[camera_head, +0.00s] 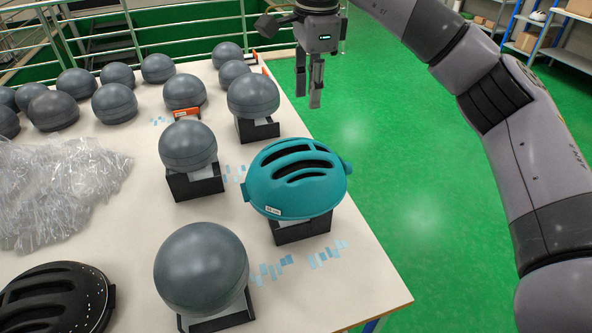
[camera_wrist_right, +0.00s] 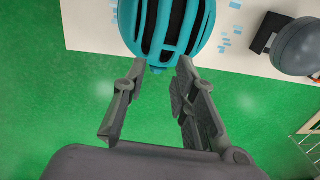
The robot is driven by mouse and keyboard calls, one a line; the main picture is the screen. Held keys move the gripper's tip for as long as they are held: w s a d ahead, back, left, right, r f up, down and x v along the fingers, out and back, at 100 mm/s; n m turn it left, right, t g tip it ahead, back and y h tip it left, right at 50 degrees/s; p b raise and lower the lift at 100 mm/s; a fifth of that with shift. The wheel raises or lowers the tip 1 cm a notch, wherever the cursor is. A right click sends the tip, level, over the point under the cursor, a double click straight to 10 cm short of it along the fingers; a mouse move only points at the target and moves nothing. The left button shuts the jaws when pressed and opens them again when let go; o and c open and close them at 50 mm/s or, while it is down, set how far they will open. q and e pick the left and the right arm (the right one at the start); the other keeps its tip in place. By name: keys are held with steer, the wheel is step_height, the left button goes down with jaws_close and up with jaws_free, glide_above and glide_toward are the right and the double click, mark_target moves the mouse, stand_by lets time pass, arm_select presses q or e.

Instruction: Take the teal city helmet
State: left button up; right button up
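The teal city helmet (camera_head: 297,180) with dark vents sits on a black stand (camera_head: 301,229) near the right edge of the white table. It also shows at the top of the right wrist view (camera_wrist_right: 167,28). My right gripper (camera_head: 315,98) hangs fingers down beyond the table's right edge, behind the helmet in the head view. In the right wrist view its two fingers (camera_wrist_right: 158,75) are apart, with nothing between them and the helmet just past the tips. My left gripper is not in view.
Grey dome heads (camera_head: 188,146) on black stands surround the helmet on the white table (camera_head: 350,285). A black helmet (camera_head: 55,298) lies at the front left, with clear plastic wrap (camera_head: 60,190) behind it. Right of the table is open green floor (camera_head: 400,190).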

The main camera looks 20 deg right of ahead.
steer(key=p, duration=0.2)
glide_above(304, 155)
steer(key=f, duration=1)
steer(key=shift+s+d, duration=0.2)
steer(key=shift+d, duration=0.05)
steer(key=f, duration=0.1)
steer(key=f+p, duration=0.1)
steer(key=f, duration=0.2)
steer(key=shift+w+a, duration=0.1)
steer(key=shift+a, duration=0.15)
steer(key=shift+w+f, duration=0.1)
steer(key=shift+f, duration=0.55)
steer(key=shift+c, duration=0.5)
jaws_close()
